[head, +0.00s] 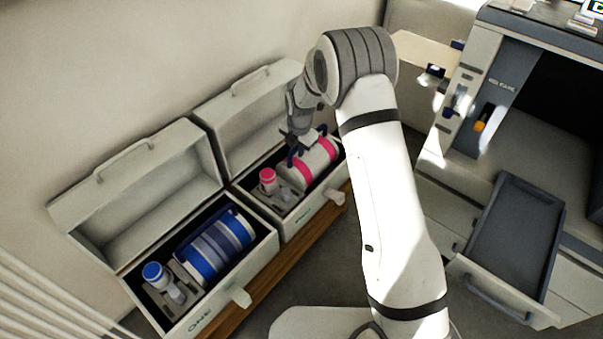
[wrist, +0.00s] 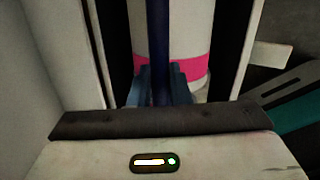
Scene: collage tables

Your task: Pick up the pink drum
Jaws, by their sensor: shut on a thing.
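The pink drum (head: 311,160) is a white cylinder with pink bands, lying in the right-hand open case in the head view. Part of its white body and a pink band (wrist: 186,68) show in the wrist view. My gripper (head: 299,146) is over the drum, at its dark blue handle (wrist: 160,45). The fingers (wrist: 160,88) are shut on this handle. The drum still appears to lie within the case. My gripper hides part of the drum's upper side.
A small pink-capped bottle (head: 268,181) stands beside the drum in the same case. The left case (head: 262,255) holds a blue drum (head: 215,244) and a blue-capped bottle (head: 160,277). Raised lids (head: 146,195) stand behind. A machine with a dark tray (head: 512,235) is at right.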

